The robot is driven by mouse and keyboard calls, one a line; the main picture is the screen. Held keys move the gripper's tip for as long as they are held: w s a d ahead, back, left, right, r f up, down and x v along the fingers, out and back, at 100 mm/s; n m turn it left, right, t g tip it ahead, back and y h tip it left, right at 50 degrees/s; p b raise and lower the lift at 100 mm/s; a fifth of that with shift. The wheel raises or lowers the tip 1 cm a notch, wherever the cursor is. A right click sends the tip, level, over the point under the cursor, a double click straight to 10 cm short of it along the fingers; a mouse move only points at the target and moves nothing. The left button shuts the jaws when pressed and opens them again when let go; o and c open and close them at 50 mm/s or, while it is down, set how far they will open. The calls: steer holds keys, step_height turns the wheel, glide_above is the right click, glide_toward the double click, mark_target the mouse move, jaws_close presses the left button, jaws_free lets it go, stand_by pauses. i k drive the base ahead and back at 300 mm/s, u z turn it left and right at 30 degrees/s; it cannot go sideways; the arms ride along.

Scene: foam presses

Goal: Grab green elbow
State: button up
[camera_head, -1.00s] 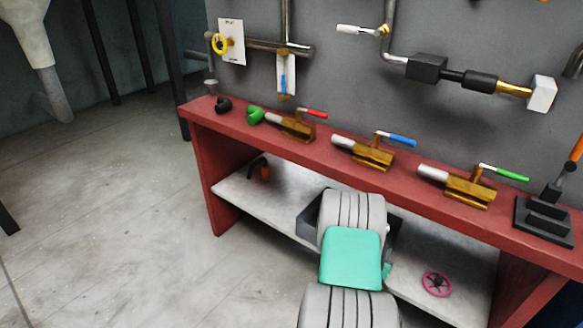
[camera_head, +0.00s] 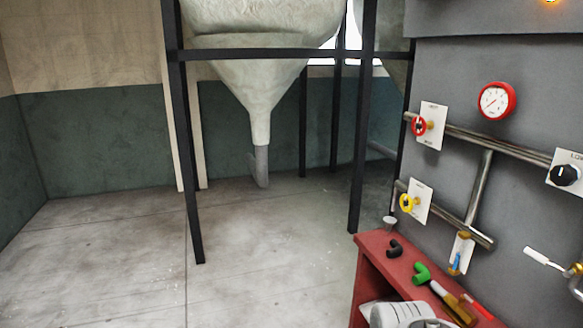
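Part of my grey arm shows at the bottom edge, in front of the bench. My gripper is not in view, so I cannot see whether it is open or what it holds.
A grey wall panel with pipes, a red gauge (camera_head: 496,100) and valve wheels rises behind the bench. A hopper (camera_head: 262,60) on black posts stands behind. The floor (camera_head: 110,265) at left is clear.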

mark_target(424, 276)
steer(key=u, duration=0.4)
steer(key=i, duration=1.75)
steer(key=z, duration=0.15)
